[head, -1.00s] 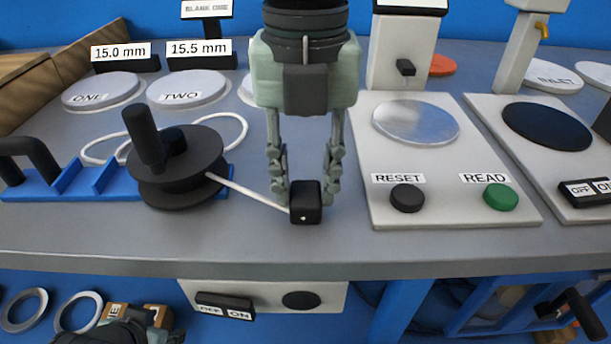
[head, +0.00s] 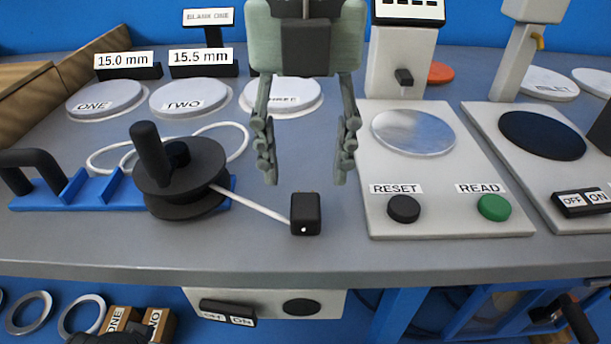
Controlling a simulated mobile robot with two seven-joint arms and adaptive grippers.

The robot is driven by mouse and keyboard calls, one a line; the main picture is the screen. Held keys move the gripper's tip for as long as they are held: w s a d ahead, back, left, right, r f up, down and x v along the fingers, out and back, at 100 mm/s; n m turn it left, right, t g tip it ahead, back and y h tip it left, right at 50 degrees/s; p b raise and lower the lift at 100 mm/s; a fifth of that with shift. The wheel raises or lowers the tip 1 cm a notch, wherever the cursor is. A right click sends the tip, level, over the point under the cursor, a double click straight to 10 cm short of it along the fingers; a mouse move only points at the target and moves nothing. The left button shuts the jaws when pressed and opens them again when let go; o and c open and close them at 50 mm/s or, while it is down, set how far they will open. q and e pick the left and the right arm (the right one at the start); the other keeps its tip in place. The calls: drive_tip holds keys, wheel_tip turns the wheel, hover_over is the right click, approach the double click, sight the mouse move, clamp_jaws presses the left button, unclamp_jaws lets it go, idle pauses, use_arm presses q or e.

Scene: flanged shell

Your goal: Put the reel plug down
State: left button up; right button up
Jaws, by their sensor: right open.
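The reel plug (head: 305,214) is a small black block on the grey table near its front edge. A white cord runs from it left to the black cable reel (head: 181,177), which has an upright handle and sits by a blue base. My right gripper (head: 308,172) is open and empty. Its fingers point down, spread apart, above and behind the plug, and do not touch it. A dark piece at the bottom edge (head: 108,337) may be my left gripper, but its jaws are not visible.
Right of the plug stands a white panel (head: 470,222) with RESET and READ buttons and a silver disc. White discs (head: 105,98) labelled ONE, TWO and THREE lie behind. A switch panel (head: 262,303) is below the table edge. Bare table surrounds the plug.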

sight(306, 205)
wheel_tip(306, 205, up, 8)
drive_tip(key=shift+r, duration=0.15)
idle(0.4)
